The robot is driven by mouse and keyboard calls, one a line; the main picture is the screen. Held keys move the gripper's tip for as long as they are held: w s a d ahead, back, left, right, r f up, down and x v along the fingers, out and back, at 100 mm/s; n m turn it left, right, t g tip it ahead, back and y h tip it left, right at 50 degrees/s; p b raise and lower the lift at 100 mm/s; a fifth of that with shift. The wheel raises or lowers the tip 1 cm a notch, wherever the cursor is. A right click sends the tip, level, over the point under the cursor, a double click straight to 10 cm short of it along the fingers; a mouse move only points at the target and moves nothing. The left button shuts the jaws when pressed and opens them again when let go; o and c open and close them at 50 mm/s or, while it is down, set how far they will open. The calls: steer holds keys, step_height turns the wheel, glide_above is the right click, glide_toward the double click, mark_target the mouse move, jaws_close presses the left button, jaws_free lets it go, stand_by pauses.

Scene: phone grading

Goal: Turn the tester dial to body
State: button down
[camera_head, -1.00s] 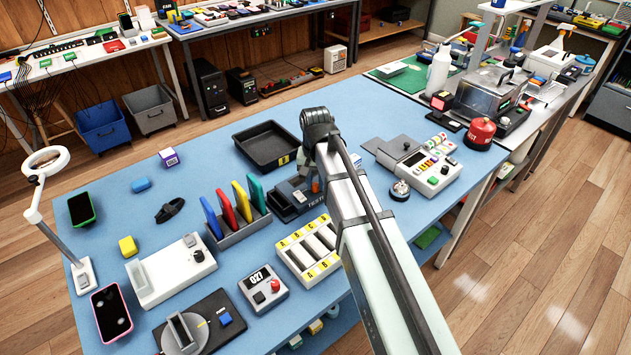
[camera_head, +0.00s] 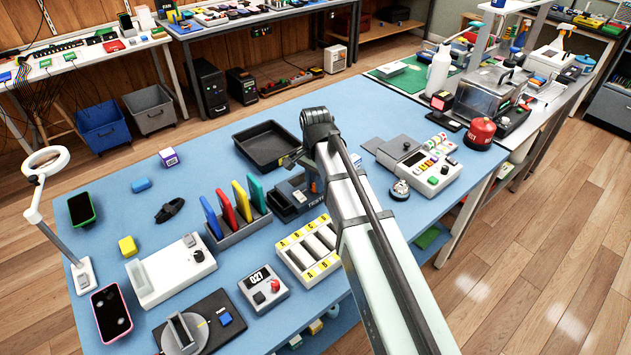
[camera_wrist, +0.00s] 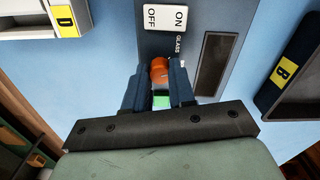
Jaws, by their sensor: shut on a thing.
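The tester (camera_head: 287,205) is a dark blue-grey box on the blue table, partly hidden by my arm in the head view. In the wrist view its face (camera_wrist: 190,45) carries a white ON/OFF switch (camera_wrist: 165,18), the label GLASS and a dark recessed slot (camera_wrist: 213,63). An orange dial (camera_wrist: 159,69) sits between the two dark blue fingers of my gripper (camera_wrist: 160,82), which is shut on it. A bit of green shows between the fingers below it. The dial's pointer and any body mark cannot be made out.
A black tray (camera_head: 240,148) lies behind the tester. A rack of coloured cards (camera_head: 238,229) stands at its left and a white lettered sorting bin (camera_head: 290,262) in front. A grey keypad device (camera_head: 437,180) and a bell (camera_head: 400,189) are to the right.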

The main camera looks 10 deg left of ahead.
steer(key=shift+m, duration=1.1)
steer(key=c, duration=0.9)
jaws_free()
steer(key=shift+c, duration=0.2)
steer(key=shift+r, duration=0.1)
step_height(320, 180, up, 14)
steer(key=shift+f, duration=0.2)
